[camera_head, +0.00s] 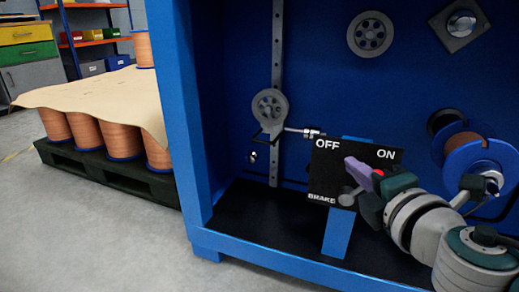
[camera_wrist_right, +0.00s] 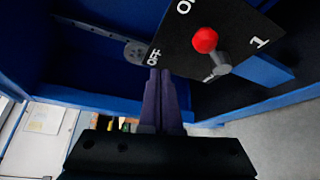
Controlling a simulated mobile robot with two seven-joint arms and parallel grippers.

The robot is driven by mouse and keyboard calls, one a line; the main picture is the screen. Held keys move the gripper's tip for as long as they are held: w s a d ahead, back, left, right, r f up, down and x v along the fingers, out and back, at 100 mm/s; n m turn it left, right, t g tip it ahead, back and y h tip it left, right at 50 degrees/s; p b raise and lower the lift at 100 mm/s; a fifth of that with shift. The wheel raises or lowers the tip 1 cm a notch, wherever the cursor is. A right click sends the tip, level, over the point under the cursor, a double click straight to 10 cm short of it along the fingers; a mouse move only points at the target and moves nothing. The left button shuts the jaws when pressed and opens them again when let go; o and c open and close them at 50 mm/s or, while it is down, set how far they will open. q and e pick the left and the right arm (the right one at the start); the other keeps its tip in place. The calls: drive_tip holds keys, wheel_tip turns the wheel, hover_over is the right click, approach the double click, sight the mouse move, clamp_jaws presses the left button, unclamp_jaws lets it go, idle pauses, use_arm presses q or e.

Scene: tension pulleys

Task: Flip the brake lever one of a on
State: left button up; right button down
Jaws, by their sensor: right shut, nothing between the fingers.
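The black brake panel (camera_head: 326,172) is marked OFF at its upper left, ON at its upper right and BRAKE at its lower left. The brake lever has a grey base (camera_head: 347,198) and a red knob (camera_head: 378,172); in the head view the knob lies up and to the right of the base, on the ON side, partly hidden by my gripper. The right wrist view also shows the red knob (camera_wrist_right: 205,40). My right gripper (camera_head: 350,162) is shut and empty, its purple fingers in front of the panel. In the wrist view its fingertips (camera_wrist_right: 160,72) are near OFF, apart from the knob. My left gripper is not in view.
A blue cabinet frame (camera_head: 172,100) surrounds the panel, and its left post stands close by. Pulleys (camera_head: 270,106) and a blue spool (camera_head: 478,165) are mounted inside. A pallet (camera_head: 95,165) with copper spools stands at left. The grey floor in front is clear.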

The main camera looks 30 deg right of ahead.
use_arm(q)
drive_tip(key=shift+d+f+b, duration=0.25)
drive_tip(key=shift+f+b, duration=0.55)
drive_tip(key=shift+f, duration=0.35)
use_arm(e)
drive_tip(key=s+a+f, duration=0.3)
drive_tip(key=s, duration=0.4)
drive_tip(key=shift+s+a, duration=0.2)
drive_tip(key=shift+s, duration=0.05)
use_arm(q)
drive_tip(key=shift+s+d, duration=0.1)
use_arm(e)
drive_tip(key=shift+d+f, duration=0.1)
drive_tip(key=shift+d, duration=0.05)
